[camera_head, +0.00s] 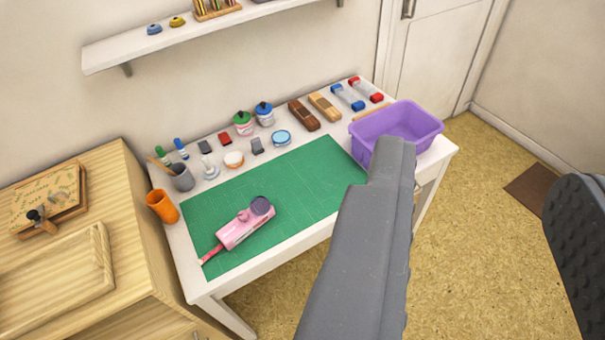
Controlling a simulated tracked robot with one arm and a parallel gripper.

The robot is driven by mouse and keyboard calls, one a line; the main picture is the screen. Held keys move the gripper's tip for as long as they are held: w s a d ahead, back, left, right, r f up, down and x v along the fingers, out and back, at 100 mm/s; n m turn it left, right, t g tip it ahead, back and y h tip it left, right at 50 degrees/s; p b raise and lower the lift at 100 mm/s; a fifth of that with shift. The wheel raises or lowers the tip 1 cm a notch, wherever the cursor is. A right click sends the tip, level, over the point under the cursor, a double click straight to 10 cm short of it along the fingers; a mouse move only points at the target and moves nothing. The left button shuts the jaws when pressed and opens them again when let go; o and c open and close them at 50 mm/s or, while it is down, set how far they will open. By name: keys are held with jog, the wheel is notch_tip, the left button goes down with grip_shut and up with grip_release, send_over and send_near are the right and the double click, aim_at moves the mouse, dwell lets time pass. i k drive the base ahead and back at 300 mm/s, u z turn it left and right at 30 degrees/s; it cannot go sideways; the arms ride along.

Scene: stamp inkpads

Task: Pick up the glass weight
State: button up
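A round pale-blue glassy disc (281,138) lies at the back of the white table, just behind the green mat; it may be the glass weight. A small clear-grey knobbed piece (211,169) stands further left, and I cannot tell for sure which one is the glass weight. My gripper (485,165) is open and empty. Its grey left finger crosses in front of the table's right part, and its dark right finger is at the right edge over the floor. The gripper is apart from both pieces.
The green mat (310,180) holds a pink tool (238,230) with a dark round part. A purple basin (398,128) stands at the table's right end. Inkpads, jars and wooden blocks line the back. A wooden cabinet (120,200) stands left; a shelf (180,42) hangs above.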

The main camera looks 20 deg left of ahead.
aim_at(260, 205)
jog(key=u, duration=0.1)
jog(key=i, duration=1.05)
jog(key=u, duration=0.4)
